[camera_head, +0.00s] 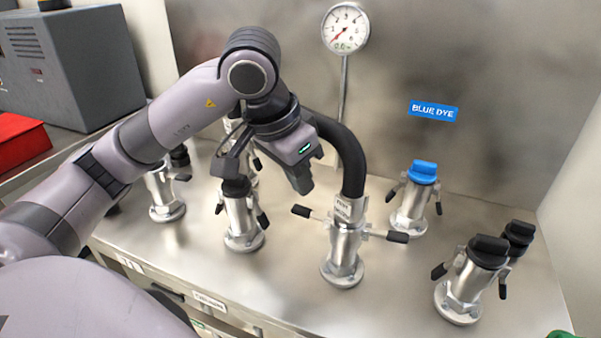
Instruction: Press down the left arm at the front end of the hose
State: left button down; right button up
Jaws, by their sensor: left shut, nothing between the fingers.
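The black hose (345,152) arches down into a silver coupling (345,250) at its front end, which stands upright on a metal fitting on the bench. The coupling's left arm (302,211) has a black tip and sticks out to the left, roughly level. Its right arm (390,236) sticks out to the right in the same way. My left gripper (301,186) is shut and empty, pointing down just above the left arm's black tip. I cannot tell whether they touch. The hose's far end is hidden behind my gripper. My right gripper is not in view.
Capped fittings stand around: one at left (243,222), one with a blue cap (411,208) below a "BLUE DYE" label (433,111), and two at right (465,285). A gauge (345,28) rises on a thin pipe behind the hose. A steel wall closes the back.

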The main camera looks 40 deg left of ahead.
aim_at(298, 212)
pick_arm(q)
jog(key=shift+f+b, duration=1.2)
jog(key=shift+f, duration=0.8)
jog(key=shift+f+b, duration=0.9)
jog(key=shift+f, duration=0.8)
jog(key=shift+d+f+b, duration=0.3)
jog(key=shift+f+b, duration=0.55)
jog(key=shift+b, duration=0.2)
pick_arm(e)
notch_tip(298, 212, down, 5)
pick_arm(q)
jog(key=shift+a+r, duration=0.6)
jog(key=shift+r, duration=0.05)
notch_tip(298, 212, up, 6)
jog(key=p, duration=0.4)
jog(key=shift+s, duration=0.1)
pick_arm(e)
jog(key=r, duration=0.4)
jog(key=shift+w+a, duration=0.2)
jog(key=shift+w, duration=0.2)
